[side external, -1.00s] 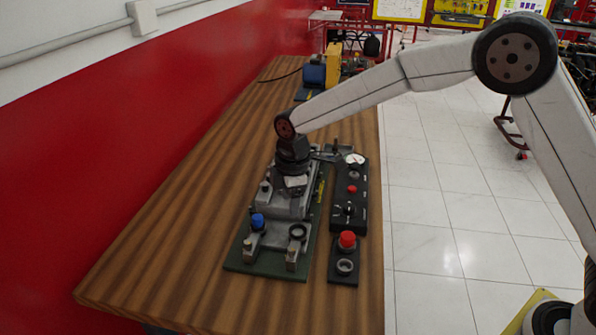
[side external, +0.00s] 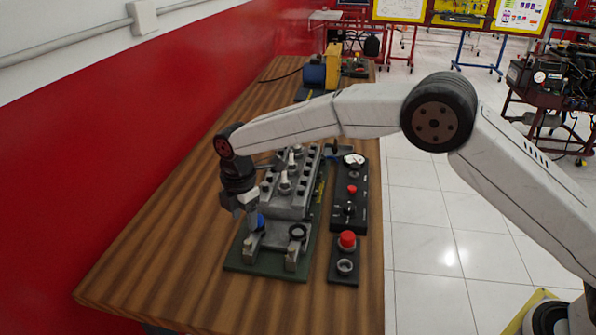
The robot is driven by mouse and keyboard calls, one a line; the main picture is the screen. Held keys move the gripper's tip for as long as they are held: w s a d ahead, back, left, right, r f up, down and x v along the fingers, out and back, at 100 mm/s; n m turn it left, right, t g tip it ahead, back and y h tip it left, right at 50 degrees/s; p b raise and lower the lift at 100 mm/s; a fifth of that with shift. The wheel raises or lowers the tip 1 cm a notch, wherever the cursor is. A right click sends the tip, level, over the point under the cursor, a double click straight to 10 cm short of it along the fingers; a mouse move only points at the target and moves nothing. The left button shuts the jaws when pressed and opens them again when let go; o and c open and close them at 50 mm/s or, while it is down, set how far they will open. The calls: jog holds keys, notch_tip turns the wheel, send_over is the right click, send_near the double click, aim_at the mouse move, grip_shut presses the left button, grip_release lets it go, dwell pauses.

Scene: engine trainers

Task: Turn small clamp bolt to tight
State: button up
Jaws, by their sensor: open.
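A grey metal engine trainer block (side external: 291,197) stands on a dark green base plate (side external: 262,269) on the table. A blue cap (side external: 261,222) shows near the block's front left, partly hidden by my gripper. Two small upright metal clamp posts stand at the front, a left one (side external: 250,246) and a right one (side external: 291,260). I cannot tell which part is the small clamp bolt. My gripper (side external: 247,214) is open and points down beside the blue cap, at the left edge of the block. Whether it touches the cap is unclear.
A black control panel (side external: 349,195) with a gauge and red button lies to the right. A small box with a red mushroom button (side external: 347,240) is in front of it. A blue motor (side external: 315,75) stands at the back. The wooden table (side external: 170,260) is clear to the left.

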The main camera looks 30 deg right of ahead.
aim_at(248, 242)
jog(key=shift+f, duration=3.6)
grip_shut()
